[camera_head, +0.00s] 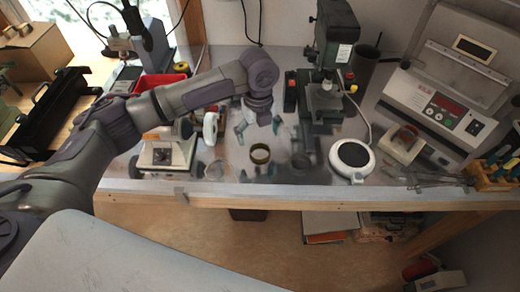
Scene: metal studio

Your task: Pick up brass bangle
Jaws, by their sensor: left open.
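The brass bangle (260,154) is a small, dull gold ring on the grey workbench (330,190), close to its front edge. My left arm reaches in from the left, and my left gripper (259,133) hangs pointing down just behind and above the bangle in the picture. The exact height of the fingertips over the bench cannot be told. My right gripper is not in view.
A bench drill (332,60) stands behind to the right. A round white-rimmed device (352,158) sits right of the bangle, and a small grinder (165,152) sits left. Pliers and a tool block (490,176) lie far right. A red tray (160,82) is behind my arm.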

